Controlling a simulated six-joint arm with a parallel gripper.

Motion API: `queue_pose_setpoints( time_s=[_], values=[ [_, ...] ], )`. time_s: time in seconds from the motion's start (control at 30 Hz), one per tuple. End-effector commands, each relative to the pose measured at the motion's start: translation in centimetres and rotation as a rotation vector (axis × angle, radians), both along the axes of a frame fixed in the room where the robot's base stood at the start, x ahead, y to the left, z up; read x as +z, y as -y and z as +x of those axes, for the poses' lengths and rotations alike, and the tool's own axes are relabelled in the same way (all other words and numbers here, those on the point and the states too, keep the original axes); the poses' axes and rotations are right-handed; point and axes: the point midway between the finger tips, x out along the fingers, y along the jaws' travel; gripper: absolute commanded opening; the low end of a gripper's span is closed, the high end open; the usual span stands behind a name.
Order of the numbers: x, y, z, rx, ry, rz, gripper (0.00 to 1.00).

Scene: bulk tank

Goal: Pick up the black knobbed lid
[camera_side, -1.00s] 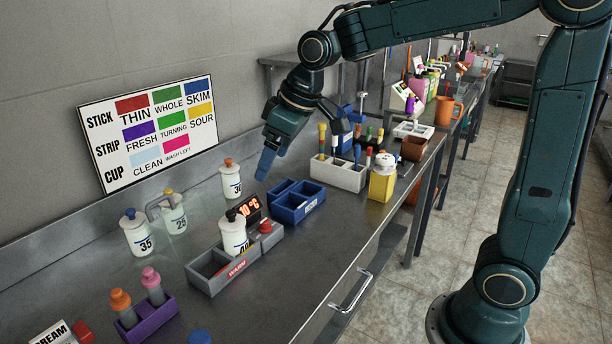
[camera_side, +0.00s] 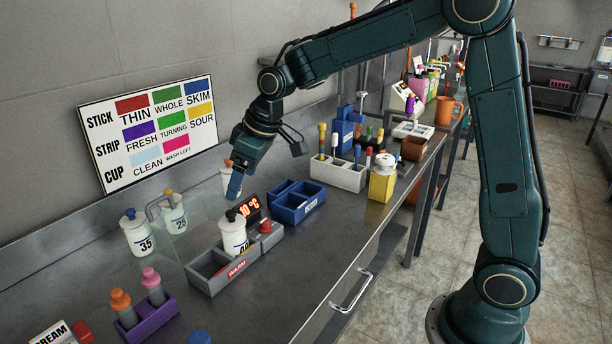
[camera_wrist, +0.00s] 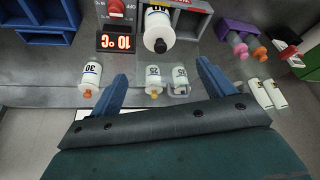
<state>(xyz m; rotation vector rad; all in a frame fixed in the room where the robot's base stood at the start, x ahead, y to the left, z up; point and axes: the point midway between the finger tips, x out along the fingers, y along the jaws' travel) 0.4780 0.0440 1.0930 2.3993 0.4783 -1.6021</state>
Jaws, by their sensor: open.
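The black knobbed lid (camera_side: 231,215) sits on a white bottle (camera_side: 234,238) marked 40, which stands in the grey tray labelled WARM (camera_side: 205,273). In the wrist view the black lid (camera_wrist: 160,45) shows at top centre on its bottle (camera_wrist: 157,24). My gripper (camera_side: 234,188) is above and slightly behind the lid, apart from it. In the wrist view its two blue fingers are spread wide and my gripper (camera_wrist: 162,78) is open with nothing held. In the side view one finger largely hides the other.
White bottles 35 (camera_side: 138,235) and 25 (camera_side: 174,215) stand left of the tray; another with an orange knob (camera_side: 226,175) is partly behind my gripper. A red display (camera_side: 249,209) is right beside the lid. A blue bin (camera_side: 297,203) lies to the right.

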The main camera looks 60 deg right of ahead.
Motion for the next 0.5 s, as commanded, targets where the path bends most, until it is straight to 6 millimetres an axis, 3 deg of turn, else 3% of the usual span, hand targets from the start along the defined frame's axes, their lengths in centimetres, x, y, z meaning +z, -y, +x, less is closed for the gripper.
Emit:
queue_pose_setpoints(
  time_s=[0.2, 0.5],
  values=[
    [-3.2, -0.5, 1.1, -0.001, -0.005, -0.001, 0.81],
    [-5.3, -0.8, 1.9, 0.0, -0.002, -0.001, 0.81]
  ],
)
